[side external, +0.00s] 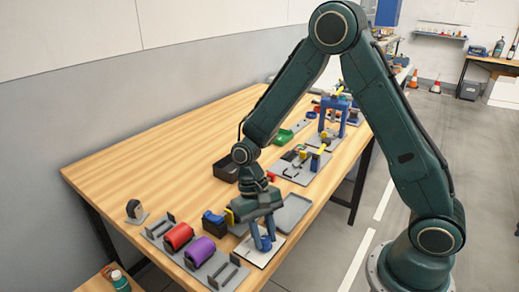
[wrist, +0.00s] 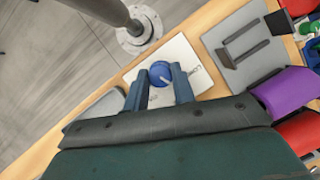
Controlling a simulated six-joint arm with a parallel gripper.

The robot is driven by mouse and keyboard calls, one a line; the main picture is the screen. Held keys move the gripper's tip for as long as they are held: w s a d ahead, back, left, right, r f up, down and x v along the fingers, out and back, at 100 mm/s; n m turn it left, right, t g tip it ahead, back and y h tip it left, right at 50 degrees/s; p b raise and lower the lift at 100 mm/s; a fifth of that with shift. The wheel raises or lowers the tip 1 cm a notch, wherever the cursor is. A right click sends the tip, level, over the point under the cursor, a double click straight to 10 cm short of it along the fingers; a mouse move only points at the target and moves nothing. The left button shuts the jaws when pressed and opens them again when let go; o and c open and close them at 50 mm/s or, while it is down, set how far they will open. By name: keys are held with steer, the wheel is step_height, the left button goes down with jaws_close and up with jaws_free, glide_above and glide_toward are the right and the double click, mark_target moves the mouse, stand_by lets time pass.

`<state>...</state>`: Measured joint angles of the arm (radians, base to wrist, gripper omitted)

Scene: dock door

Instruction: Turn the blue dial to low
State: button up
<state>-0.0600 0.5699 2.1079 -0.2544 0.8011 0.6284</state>
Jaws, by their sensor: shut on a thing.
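The blue dial (wrist: 161,72) is a round knob with a light pointer mark, on a white plate (wrist: 190,55) with small dark markings. The markings are too small to read. In the wrist view my gripper (wrist: 159,78) has one blue finger on each side of the dial and is shut on it. In the side view my gripper (side external: 264,244) reaches down to the white plate (side external: 255,252) near the table's front edge, and its fingers hide the dial.
A grey tray (side external: 293,214) lies close on the right. A black bin (side external: 226,169) and several fixtures stand farther back. The left rear tabletop is clear.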

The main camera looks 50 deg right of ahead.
steer(key=n+h, duration=0.1)
steer(key=n, duration=0.2)
steer(key=shift+a+n, duration=0.1)
steer(key=shift+n, duration=0.3)
steer(key=shift+a+n+h, duration=0.1)
steer(key=shift+n+h, duration=0.9)
steer(key=shift+n, duration=1)
steer(key=o, duration=1)
steer(key=shift+r, duration=0.1)
steer(key=v, duration=1.3)
steer(key=shift+w+r, duration=0.2)
steer(key=shift+r, duration=0.05)
